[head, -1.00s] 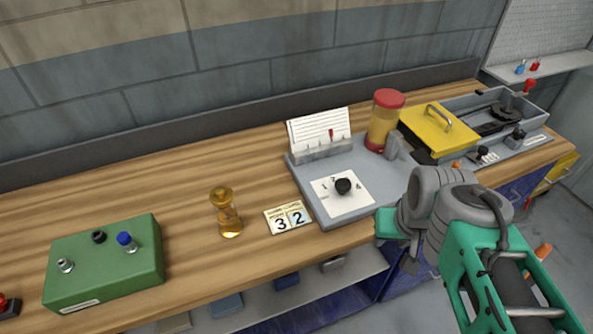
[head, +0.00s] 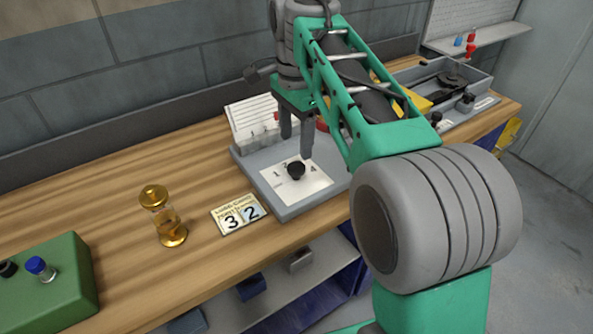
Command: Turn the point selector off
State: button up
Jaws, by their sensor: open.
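The point selector is a black knob (head: 296,170) on a white numbered card (head: 311,184), set on a grey panel (head: 301,207) on the bench. The numbers 1, 2 and 4 show around it; the knob's exact pointing direction is too small to tell. My gripper (head: 297,147) points down just above and behind the knob. Its two dark fingers are apart and empty, and I see no contact with the knob. My arm hides the right part of the panel.
A card holder (head: 252,125) with white cards stands behind the knob. A number plate reading 3 2 (head: 239,214), an hourglass (head: 164,216) and a green box (head: 55,285) stand to the left. A grey tray (head: 470,82) is at the right.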

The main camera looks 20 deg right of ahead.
aim_at(296, 166)
notch_tip(296, 166, down, 7)
jog(key=b, duration=0.5)
jog(key=shift+f, duration=0.15)
jog(key=shift+c, duration=0.4)
grip_shut()
